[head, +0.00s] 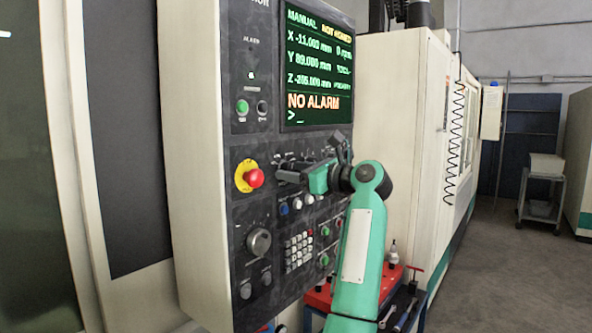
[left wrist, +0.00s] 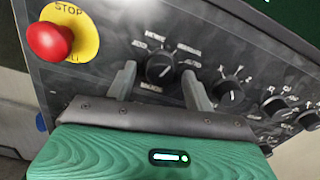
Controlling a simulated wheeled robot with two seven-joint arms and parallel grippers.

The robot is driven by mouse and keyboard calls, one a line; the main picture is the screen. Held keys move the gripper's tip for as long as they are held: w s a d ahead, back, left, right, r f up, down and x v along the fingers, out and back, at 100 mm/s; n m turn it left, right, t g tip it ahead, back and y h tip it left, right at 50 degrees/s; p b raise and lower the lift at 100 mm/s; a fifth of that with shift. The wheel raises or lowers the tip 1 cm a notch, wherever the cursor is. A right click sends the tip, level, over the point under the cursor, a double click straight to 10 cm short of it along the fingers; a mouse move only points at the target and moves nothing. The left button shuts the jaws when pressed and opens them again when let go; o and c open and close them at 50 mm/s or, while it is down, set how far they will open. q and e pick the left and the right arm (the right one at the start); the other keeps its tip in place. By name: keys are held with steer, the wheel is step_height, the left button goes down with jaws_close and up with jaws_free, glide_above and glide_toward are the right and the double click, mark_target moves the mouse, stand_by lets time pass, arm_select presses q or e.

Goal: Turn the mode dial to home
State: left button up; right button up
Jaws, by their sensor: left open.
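The mode dial (left wrist: 160,67) is a round black knob on the dark control panel, with small white labels around it. In the left wrist view it sits between the two grey fingers of my left gripper (left wrist: 158,76), one finger on each side. The fingers are open; I cannot tell whether they touch the knob. I cannot read its setting clearly. In the head view my left gripper (head: 280,172) is at the panel and largely hides the dial. The screen (head: 317,68) reads MANUAL, NOT HOMED and NO ALARM. My right gripper is not in view.
A red emergency stop button (head: 256,178) on a yellow disc is just left of the gripper. More dials (left wrist: 230,92) lie to the right in the wrist view. A keypad (head: 299,251) and a larger knob (head: 259,242) are below.

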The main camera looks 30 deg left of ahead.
arm_select(q)
steer(key=c, duration=1)
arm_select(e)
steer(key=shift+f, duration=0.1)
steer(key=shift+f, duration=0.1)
